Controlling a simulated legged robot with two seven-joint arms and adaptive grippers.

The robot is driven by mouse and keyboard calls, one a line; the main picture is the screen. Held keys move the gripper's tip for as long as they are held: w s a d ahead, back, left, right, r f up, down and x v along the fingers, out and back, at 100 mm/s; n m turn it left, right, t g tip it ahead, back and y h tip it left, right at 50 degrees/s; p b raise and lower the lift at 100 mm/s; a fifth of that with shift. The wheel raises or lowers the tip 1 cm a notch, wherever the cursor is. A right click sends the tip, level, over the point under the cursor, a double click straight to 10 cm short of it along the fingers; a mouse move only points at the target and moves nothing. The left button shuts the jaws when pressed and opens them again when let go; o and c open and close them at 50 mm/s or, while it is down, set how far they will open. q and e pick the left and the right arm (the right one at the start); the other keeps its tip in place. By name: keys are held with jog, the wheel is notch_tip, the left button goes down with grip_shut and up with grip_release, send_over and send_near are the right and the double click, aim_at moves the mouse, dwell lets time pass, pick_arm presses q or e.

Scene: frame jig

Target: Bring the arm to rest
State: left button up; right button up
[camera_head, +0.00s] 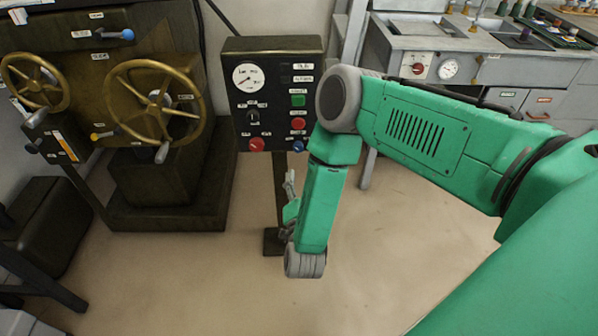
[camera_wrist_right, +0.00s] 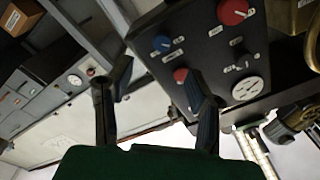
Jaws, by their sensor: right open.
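My right arm (camera_head: 425,130) is green and comes in from the right side of the head view, with its forearm hanging down in front of the floor. My right gripper (camera_head: 290,190) shows only partly there, beyond the forearm and below the control panel (camera_head: 270,125). In the right wrist view, the right gripper (camera_wrist_right: 160,82) has two dark fingers spread apart, with nothing between them. The control panel (camera_wrist_right: 215,55) lies beyond the fingers in that view, tilted. I cannot tell the exact gap between fingers and panel. My left gripper is in neither view.
The panel stands on a post and carries a gauge (camera_head: 248,77), a red knob (camera_head: 257,144) and several buttons. A machine with brass handwheels (camera_head: 155,102) stands at the left. A grey workbench (camera_head: 430,42) is at the back right. The floor (camera_head: 375,265) in front is clear.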

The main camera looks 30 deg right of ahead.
jog(key=shift+s+a, duration=0.1)
jog(key=shift+s, duration=0.1)
dwell(0.5)
jog(key=s+a+f+n+g+y, duration=0.3)
jog(key=s+f+n+g+y, duration=0.1)
jog(key=s+n+y, duration=0.15)
jog(key=s+a+f+n+g+y, duration=0.3)
jog(key=s+n+y, duration=0.1)
jog(key=s+n, duration=0.15)
jog(key=s+d+r+n+g, duration=0.1)
jog(key=s+g, duration=0.3)
jog(key=s, duration=0.5)
jog(key=s+d+n+g, duration=0.2)
jog(key=s+n+g, duration=0.1)
jog(key=s, duration=0.6)
jog(key=shift+r+n+g+p, duration=0.3)
jog(key=shift+r+g+p, duration=0.05)
jog(key=shift+g, duration=0.25)
